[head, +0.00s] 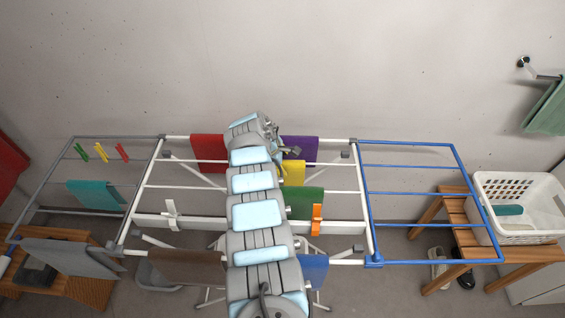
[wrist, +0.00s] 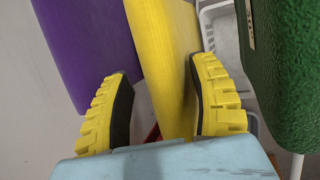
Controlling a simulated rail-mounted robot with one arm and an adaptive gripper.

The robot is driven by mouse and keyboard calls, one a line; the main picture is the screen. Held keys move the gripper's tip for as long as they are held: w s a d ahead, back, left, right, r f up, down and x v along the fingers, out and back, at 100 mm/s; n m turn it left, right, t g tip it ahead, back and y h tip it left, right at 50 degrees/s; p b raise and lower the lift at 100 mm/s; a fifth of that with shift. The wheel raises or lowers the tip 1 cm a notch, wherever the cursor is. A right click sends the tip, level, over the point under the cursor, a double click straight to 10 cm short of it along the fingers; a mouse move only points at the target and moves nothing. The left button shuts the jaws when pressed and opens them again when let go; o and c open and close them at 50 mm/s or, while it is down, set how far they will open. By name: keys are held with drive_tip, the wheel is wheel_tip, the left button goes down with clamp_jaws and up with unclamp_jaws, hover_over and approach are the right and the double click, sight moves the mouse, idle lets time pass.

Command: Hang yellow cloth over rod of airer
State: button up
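The yellow cloth (head: 293,172) hangs at a white rod in the middle section of the airer (head: 345,191); my arm hides its left part. In the wrist view the cloth (wrist: 165,45) runs down between the two yellow-tipped fingers of my gripper (wrist: 163,105). The fingers stand apart. A gap shows between the left finger and the cloth, while the right finger is close beside or touching it. In the head view my gripper (head: 279,147) is just above and left of the cloth, partly hidden by my arm.
A purple cloth (wrist: 88,40) hangs left of my gripper and a green cloth (wrist: 285,70) right of it. Red (head: 208,150), brown (head: 187,268) and blue (head: 314,270) cloths also hang there. The blue right wing (head: 412,167) is bare. A white basket (head: 515,205) stands far right.

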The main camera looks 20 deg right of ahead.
drive_tip(key=shift+a, duration=0.1)
drive_tip(key=v, duration=1.2)
idle(0.6)
